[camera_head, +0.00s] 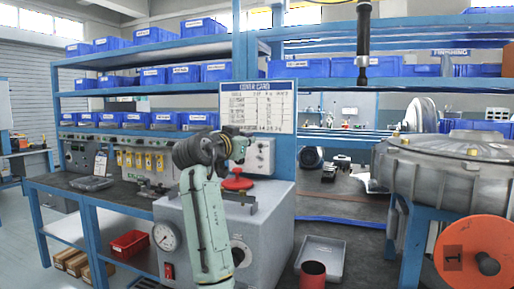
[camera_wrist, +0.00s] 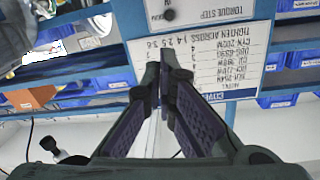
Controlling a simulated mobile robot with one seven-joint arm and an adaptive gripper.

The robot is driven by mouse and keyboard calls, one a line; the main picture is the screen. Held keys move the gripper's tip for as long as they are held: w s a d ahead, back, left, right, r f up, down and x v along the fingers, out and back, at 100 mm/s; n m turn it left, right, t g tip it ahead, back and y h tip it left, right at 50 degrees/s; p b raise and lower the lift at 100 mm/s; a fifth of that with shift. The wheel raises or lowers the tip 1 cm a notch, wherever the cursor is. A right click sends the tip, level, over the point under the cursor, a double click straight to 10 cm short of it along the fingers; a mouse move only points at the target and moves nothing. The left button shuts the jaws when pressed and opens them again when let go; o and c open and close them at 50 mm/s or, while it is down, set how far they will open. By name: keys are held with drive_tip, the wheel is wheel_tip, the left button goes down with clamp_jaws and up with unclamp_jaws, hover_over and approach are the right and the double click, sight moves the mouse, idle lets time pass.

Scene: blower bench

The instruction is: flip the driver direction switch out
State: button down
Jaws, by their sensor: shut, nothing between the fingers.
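A dark driver-like tool (camera_head: 363,45) hangs upright at the top of the head view. I cannot make out a direction switch on it. My gripper (camera_head: 245,146) is in front of the lower edge of the cover card, left of and well below that tool. In the wrist view my gripper (camera_wrist: 163,58) has its fingertips together with nothing between them. The wrist picture is upside down. A pale panel marked "TORQUE STOP" (camera_wrist: 210,10) with a dark knob (camera_wrist: 168,15) shows past the fingertips, apart from them. Which part is the direction switch, I cannot tell.
The cover card (camera_head: 258,106) stands close behind my gripper. The large blower housing (camera_head: 445,170) and an orange disc (camera_head: 474,256) fill the right. Blue bins (camera_head: 175,75) line the shelves.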

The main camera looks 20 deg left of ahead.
drive_tip(key=shift+w, duration=0.1)
drive_tip(key=w+f+p, duration=0.1)
drive_tip(key=w, duration=0.2)
drive_tip(key=w+f+p, duration=0.1)
drive_tip(key=w+p, duration=0.1)
drive_tip(key=w, duration=0.1)
drive_tip(key=w+f+p, duration=0.1)
drive_tip(key=w, duration=0.1)
drive_tip(key=shift+w+d, duration=0.1)
drive_tip(key=shift+w, duration=0.3)
drive_tip(key=shift+s+f+p, duration=0.2)
drive_tip(key=shift+f+p, duration=0.1)
drive_tip(key=shift+f, duration=0.15)
drive_tip(key=shift+s+f+b, duration=0.25)
drive_tip(key=shift+f, duration=0.4)
drive_tip(key=shift+s+f+b, duration=0.2)
drive_tip(key=shift+s+f, duration=0.05)
drive_tip(key=shift+f, duration=0.35)
drive_tip(key=shift+s+r, duration=0.2)
wheel_tip(320, 180, up, 10)
